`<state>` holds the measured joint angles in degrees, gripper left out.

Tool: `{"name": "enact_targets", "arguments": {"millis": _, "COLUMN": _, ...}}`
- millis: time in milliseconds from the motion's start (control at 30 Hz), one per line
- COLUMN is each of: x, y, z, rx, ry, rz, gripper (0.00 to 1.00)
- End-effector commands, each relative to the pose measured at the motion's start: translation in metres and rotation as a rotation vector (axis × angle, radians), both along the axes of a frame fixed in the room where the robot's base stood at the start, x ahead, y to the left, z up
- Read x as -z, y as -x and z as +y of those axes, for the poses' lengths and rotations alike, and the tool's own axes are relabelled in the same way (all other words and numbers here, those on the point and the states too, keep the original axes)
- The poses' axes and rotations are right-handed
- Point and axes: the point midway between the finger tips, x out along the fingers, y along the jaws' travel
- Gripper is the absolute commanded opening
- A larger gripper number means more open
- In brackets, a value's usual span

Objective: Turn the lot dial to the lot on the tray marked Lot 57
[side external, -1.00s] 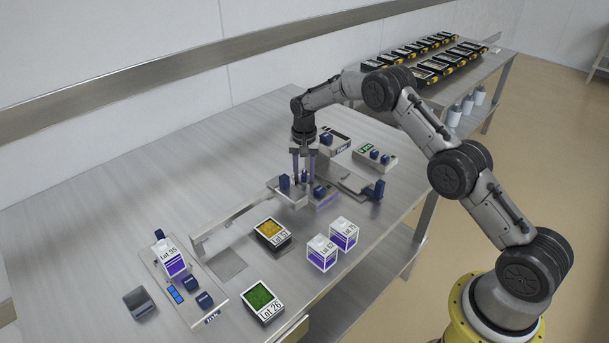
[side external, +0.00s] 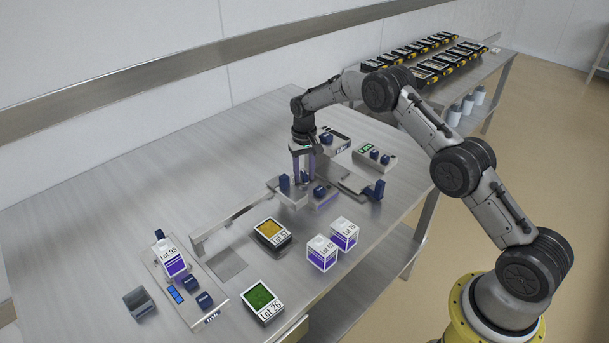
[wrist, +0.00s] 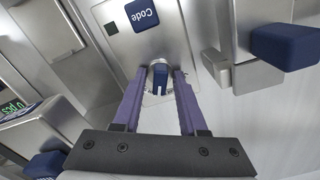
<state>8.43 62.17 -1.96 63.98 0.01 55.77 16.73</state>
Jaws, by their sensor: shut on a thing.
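The tray marked Lot 57 (side external: 272,235) has orange-yellow contents and lies on the table left of my gripper in the side view. My gripper (side external: 303,182) is lowered at the metal sealer station, fingers pointing down. In the wrist view, its purple fingers (wrist: 160,80) are shut on a dark blue dial knob (wrist: 160,76) with a white mark. The knob stands on a metal panel (wrist: 115,45), near a blue block labelled Code (wrist: 142,15). The fingers partly hide the knob, and I cannot read any scale or lot setting around it.
A green tray marked Lot 26 (side external: 262,303) and white boxes marked Lot 82 (side external: 322,254) and Lot 75 (side external: 344,234) stand nearby. An ink unit (side external: 190,285) is at the left. A green-display box (side external: 374,155) stands behind the station. The table's left back is clear.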

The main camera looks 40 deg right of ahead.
Motion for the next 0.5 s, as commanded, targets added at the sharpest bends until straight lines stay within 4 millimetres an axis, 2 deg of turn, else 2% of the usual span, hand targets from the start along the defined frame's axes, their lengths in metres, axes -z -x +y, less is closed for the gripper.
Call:
{"name": "enact_targets", "arguments": {"millis": 300, "x": -0.0008, "y": 0.0007, "z": -0.0003, "rx": -0.027, "ry": 0.000, "rz": 0.002, "gripper": 0.02}}
{"name": "enact_targets", "arguments": {"millis": 500, "x": -0.0008, "y": 0.0008, "z": -0.0004, "rx": -0.250, "ry": 0.000, "rz": 0.003, "gripper": 0.02}}
